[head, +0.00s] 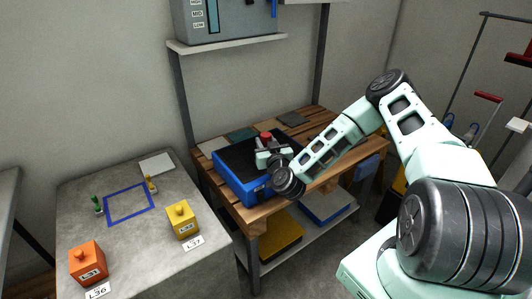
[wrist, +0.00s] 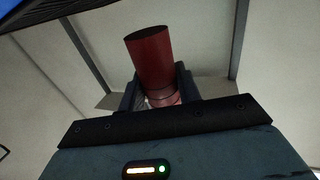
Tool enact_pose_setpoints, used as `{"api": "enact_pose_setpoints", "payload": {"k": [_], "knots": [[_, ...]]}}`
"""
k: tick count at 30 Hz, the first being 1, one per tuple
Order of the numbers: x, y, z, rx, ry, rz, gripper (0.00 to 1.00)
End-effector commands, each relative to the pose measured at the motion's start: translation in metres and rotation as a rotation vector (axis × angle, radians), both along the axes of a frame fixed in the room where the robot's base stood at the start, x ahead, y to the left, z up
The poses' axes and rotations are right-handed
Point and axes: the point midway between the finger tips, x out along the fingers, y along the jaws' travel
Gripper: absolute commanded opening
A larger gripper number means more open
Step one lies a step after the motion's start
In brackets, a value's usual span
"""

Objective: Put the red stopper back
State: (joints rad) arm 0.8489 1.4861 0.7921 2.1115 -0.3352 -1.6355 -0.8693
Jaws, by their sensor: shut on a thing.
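The red stopper (wrist: 150,62) is a red cylinder that stands up between the two fingers of my gripper (wrist: 160,90) in the wrist view. My gripper is shut on its lower part. In the head view the red stopper (head: 266,137) shows as a small red top above my gripper (head: 268,152). My gripper is over the blue-sided tray with a dark top (head: 228,184) on the wooden bench. The gripper and wrist hide part of the tray and anything directly below. I cannot tell whether the stopper touches anything there.
A grey table (head: 135,240) at left holds an orange block (head: 87,262), a yellow block (head: 182,221), small green and yellow pieces and a blue square outline. A wall shelf (head: 225,44) with a grey unit hangs above the bench (head: 330,176). Bins sit on the lower shelf.

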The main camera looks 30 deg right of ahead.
Motion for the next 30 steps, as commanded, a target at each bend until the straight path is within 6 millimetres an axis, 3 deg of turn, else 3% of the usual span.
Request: {"api": "enact_pose_setpoints", "payload": {"k": [6, 20, 21, 23, 30], "knots": [[0.0, 0.0, -0.032, 0.001, 0.002, 0.0, 0.06], [0.0, 0.0, -0.04, -0.001, 0.0, 0.001, 0.06], [0.0, 0.0, -0.04, -0.001, 0.001, 0.001, 0.39], [-0.001, 0.0, -0.04, -0.001, 0.001, 0.001, 0.55], [-0.001, 0.0, -0.039, -0.001, 0.001, 0.001, 0.55]]}}
